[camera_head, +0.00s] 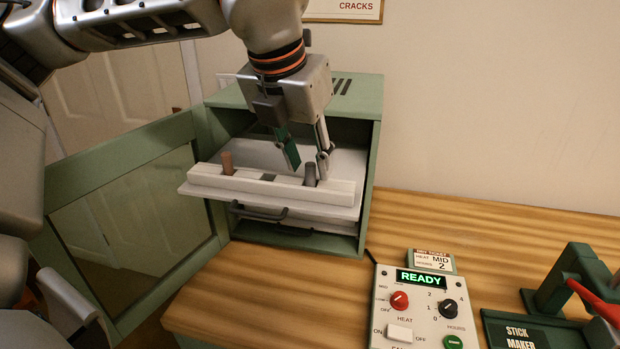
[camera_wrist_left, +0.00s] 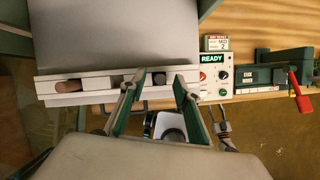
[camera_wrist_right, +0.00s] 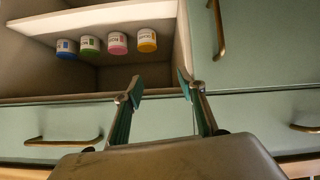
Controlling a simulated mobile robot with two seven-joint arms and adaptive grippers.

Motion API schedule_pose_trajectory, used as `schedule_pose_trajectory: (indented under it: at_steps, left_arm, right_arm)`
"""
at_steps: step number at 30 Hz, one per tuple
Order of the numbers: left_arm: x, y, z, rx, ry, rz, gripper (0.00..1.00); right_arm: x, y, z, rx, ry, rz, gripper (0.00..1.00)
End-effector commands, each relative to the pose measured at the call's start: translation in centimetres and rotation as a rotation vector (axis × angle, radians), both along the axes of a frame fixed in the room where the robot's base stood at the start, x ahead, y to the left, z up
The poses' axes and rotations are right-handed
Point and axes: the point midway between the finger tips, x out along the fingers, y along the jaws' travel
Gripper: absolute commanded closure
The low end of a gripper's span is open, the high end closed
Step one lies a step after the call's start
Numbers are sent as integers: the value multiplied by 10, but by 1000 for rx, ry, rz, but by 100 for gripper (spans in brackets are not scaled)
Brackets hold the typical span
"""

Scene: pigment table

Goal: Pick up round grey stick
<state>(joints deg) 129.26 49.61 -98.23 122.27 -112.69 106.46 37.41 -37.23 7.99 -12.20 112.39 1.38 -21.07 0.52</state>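The round grey stick (camera_head: 310,174) stands in a slot near the right end of the white rack (camera_head: 205,183) on the pulled-out tray; its dark end also shows in the left wrist view (camera_wrist_left: 159,79). My left gripper (camera_head: 308,165) is open above the rack, its fingers just behind and beside the grey stick in the head view. It holds nothing. A brown round stick (camera_head: 227,163) stands at the rack's left end. My right gripper (camera_wrist_right: 162,92) is open and empty, facing a green cabinet.
The green oven cabinet (camera_head: 372,165) surrounds the tray, its door (camera_head: 128,240) open at left. A control box (camera_head: 425,310) reading READY and a stick maker (camera_head: 520,330) stand at right. In the right wrist view, several jars (camera_wrist_right: 118,43) sit in a shelf compartment.

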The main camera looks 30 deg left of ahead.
Motion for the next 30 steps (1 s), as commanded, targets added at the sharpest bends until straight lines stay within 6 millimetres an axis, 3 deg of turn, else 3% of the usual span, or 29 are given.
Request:
schedule_pose_trajectory:
  at_steps: [8, 12, 24, 30]
  left_arm:
    - [2, 0, -4, -1, -1, 1, 68]
    - [2, 0, -4, -1, -1, 1, 100]
    - [2, 0, -2, -1, -1, 1, 100]
    - [2, 0, 12, -2, -3, 2, 100]
  right_arm:
    - [3, 0, 4, 1, -8, -1, 60]
    - [3, 0, 3, 2, -7, 0, 60]
    - [0, 0, -1, -1, 2, 0, 60]
    - [0, 0, 0, -1, 1, -1, 60]
